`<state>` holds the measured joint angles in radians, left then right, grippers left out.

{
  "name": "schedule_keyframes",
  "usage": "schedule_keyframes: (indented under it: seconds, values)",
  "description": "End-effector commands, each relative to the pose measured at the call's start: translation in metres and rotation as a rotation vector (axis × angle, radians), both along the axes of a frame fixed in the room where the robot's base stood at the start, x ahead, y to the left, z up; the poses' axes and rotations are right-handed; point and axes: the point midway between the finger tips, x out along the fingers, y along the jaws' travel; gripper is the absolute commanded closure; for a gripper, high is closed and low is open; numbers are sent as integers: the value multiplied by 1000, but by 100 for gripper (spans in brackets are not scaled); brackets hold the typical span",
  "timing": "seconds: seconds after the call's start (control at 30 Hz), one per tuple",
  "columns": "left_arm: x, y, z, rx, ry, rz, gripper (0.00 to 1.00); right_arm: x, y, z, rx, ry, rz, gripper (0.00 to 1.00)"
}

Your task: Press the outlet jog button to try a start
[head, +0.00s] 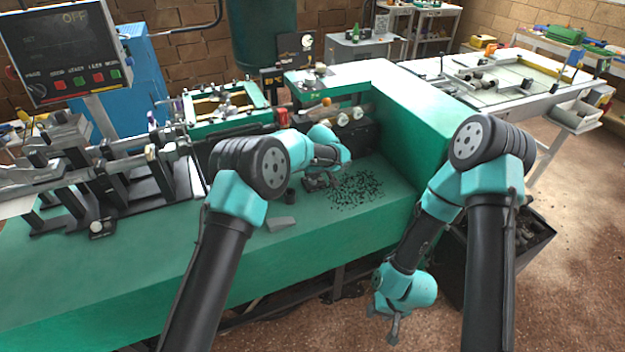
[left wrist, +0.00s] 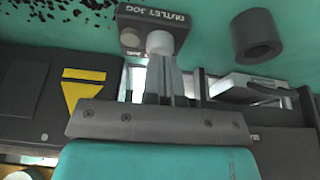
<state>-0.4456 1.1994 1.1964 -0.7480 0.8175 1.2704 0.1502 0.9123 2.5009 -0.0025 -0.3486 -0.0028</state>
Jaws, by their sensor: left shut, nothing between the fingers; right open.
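The outlet jog box (left wrist: 183,24) is a small dark box with its label upside down in the left wrist view. A pale round button (left wrist: 159,41) is on it, with a smaller round part (left wrist: 130,38) beside it. My left gripper (left wrist: 166,62) is shut and empty, its tips right at the pale button. I cannot tell whether they touch it or whether it is pressed down. In the head view my left gripper (head: 321,178) is low over the green bench, and the box is hard to make out there. My right gripper (head: 392,326) is open and empty, hanging in front of the bench.
Black bits (head: 357,190) lie scattered on the green bench (head: 160,255). A dark ring (left wrist: 257,35) stands near the box. A control panel (head: 62,52) showing OFF is at upper left. Machine rails (head: 75,175) fill the left, and a green housing (head: 425,115) rises at right.

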Motion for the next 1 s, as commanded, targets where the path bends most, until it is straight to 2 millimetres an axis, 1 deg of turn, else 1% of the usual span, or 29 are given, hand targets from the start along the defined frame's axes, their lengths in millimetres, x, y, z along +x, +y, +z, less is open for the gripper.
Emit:
schedule_keyframes:
  seconds: [0.47, 1.0]
  values:
    - [0, 0, -1, 0, 0, 0, 100, 0, 0, 0, 0, 0, 0, 57]
    - [0, 0, -13, 1, 1, 0, 100, 0, 0, 0, 0, 0, 0, 57]
